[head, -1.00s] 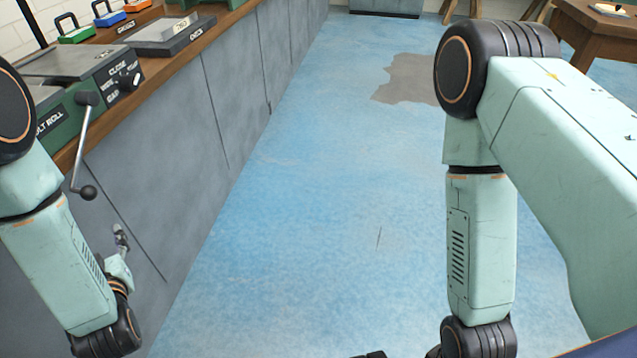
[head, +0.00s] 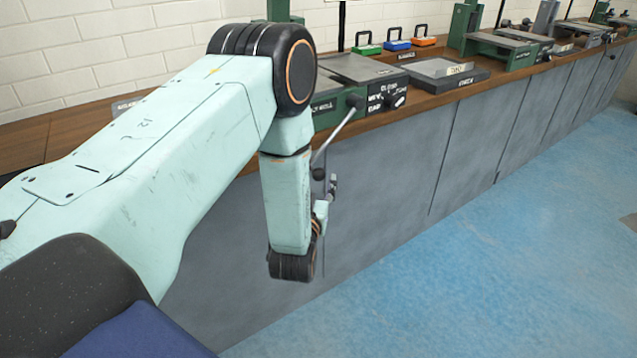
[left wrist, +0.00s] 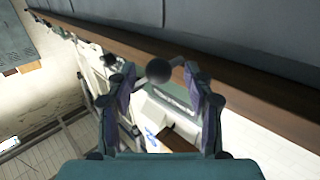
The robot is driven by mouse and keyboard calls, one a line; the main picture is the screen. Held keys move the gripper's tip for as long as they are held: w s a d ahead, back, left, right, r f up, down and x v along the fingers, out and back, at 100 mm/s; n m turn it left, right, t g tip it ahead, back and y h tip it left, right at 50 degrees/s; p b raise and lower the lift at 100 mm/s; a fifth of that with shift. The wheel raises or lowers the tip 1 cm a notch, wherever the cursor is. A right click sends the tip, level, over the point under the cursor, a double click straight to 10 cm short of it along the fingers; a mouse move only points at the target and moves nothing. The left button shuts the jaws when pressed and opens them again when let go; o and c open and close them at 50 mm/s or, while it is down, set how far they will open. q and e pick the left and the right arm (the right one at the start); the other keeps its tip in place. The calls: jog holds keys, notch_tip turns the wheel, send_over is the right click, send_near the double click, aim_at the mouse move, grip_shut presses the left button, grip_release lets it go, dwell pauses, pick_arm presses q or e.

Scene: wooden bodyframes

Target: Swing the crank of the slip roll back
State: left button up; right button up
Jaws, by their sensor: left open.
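The slip roll (head: 326,110) is a green machine with a grey top on the bench, partly behind my left arm. Its crank (head: 339,133) slants down and left from a dark hub to a dark ball knob (head: 318,173) in front of the bench face. My left gripper (head: 332,186) is just below and right of the knob, small and partly hidden by my arm. In the left wrist view, its two fingers (left wrist: 158,82) are spread, with the knob (left wrist: 158,71) showing between the tips. I cannot tell whether they touch it. My right gripper is out of view.
The wooden bench top (head: 420,101) runs to the back right over grey cabinet fronts (head: 400,165).

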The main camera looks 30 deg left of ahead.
pick_arm(q)
jog(key=shift+w+a, duration=0.25)
jog(key=shift+w, duration=0.15)
jog(key=shift+w+d, duration=0.1)
jog(key=shift+w, duration=0.1)
jog(key=shift+r, duration=0.1)
grip_shut()
dwell(0.3)
